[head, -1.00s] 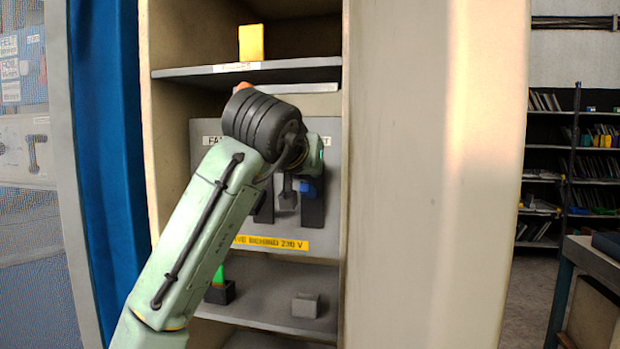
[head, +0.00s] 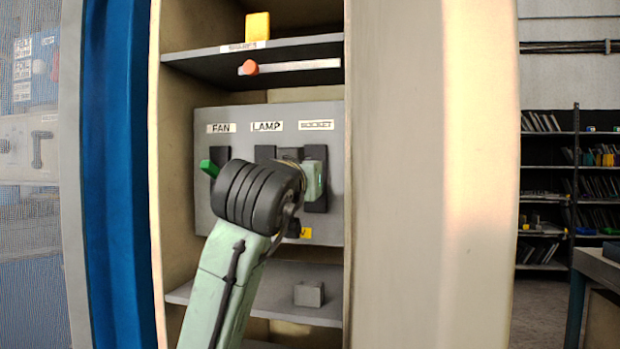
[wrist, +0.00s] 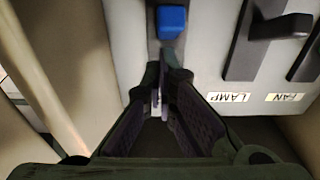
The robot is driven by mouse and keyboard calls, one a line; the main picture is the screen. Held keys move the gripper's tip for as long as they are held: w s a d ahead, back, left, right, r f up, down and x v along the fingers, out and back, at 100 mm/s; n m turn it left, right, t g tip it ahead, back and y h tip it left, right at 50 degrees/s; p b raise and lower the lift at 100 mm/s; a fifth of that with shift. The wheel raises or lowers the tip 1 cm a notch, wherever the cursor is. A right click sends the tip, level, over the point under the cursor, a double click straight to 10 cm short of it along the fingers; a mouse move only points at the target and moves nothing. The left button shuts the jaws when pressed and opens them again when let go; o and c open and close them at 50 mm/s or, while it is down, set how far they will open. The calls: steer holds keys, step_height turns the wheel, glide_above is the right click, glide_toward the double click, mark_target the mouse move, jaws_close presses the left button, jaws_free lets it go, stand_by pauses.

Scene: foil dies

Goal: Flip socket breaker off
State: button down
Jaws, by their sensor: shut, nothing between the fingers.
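The breaker panel (head: 203,215) is grey, with FAN, LAMP and SOCKET (head: 316,125) labels above dark tracks. The socket breaker's blue lever (wrist: 172,22) shows at the top of the wrist view, which sees the panel upside down. In the head view my wrist hides this lever; part of its dark track (head: 317,207) shows. My gripper (wrist: 163,98) is shut and empty, its tips over the socket track, on the label side of the blue lever. A small gap seems to separate them; contact is unclear. The fan lever (head: 209,168) is green. The lamp lever (wrist: 281,26) is dark.
The cabinet's right wall (head: 420,200) stands close beside the socket track. A grey block (head: 309,294) lies on the shelf below. A blue post (head: 112,180) borders the left.

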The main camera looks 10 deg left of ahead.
steer(key=s+f, duration=0.1)
steer(key=s, duration=1.1)
